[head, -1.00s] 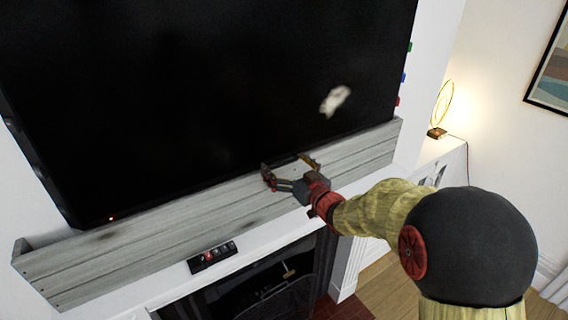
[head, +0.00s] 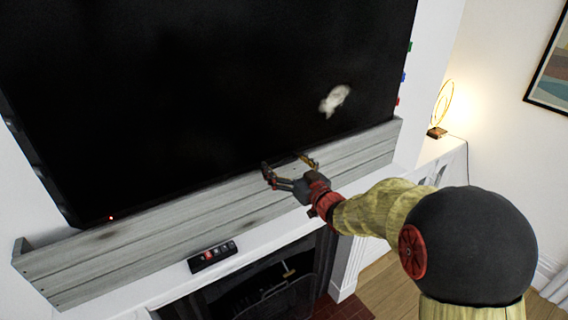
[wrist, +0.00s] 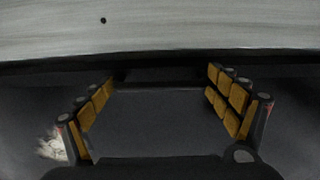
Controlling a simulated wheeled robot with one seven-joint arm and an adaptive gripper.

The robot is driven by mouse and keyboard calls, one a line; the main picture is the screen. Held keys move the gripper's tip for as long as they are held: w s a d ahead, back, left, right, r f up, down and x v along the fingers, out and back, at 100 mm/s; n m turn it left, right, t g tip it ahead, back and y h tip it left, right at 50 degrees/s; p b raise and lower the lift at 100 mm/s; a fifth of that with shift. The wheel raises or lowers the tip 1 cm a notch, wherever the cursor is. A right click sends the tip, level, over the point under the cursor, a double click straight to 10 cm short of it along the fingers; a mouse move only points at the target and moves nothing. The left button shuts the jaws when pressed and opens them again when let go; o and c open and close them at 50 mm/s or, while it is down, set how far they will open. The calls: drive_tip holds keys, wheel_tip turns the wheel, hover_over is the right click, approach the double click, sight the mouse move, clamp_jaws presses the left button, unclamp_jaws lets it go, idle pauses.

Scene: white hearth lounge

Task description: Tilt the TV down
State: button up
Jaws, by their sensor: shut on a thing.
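The TV (head: 190,90) is a large black screen hanging above the fireplace, its lower edge just behind a grey wooden plank box. A small red light shows near its lower left corner. My gripper (head: 290,166) is at the lower edge of the TV, right of its middle. In the wrist view my gripper (wrist: 160,95) has its orange-padded fingers spread on either side of a dark part of the TV, shut on it. The exact contact is too dark to make out.
The grey wooden box (head: 150,245) runs along under the TV, close below my gripper. A black control panel with buttons (head: 212,256) sits below it, above the fireplace (head: 265,290). A lit ring lamp (head: 440,108) stands on a white cabinet at the right.

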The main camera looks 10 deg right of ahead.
sight(279, 158)
drive_tip(key=shift+c, duration=0.8)
drive_tip(key=b, duration=0.1)
drive_tip(key=w+b, duration=0.2)
drive_tip(key=shift+a+f+t+b, duration=0.3)
drive_tip(key=shift+a+f+b, duration=0.05)
drive_tip(key=shift+w+a+r+b, duration=0.15)
drive_tip(key=shift+w+b, duration=0.25)
drive_tip(key=shift+b, duration=0.2)
drive_tip(key=o, duration=1.4)
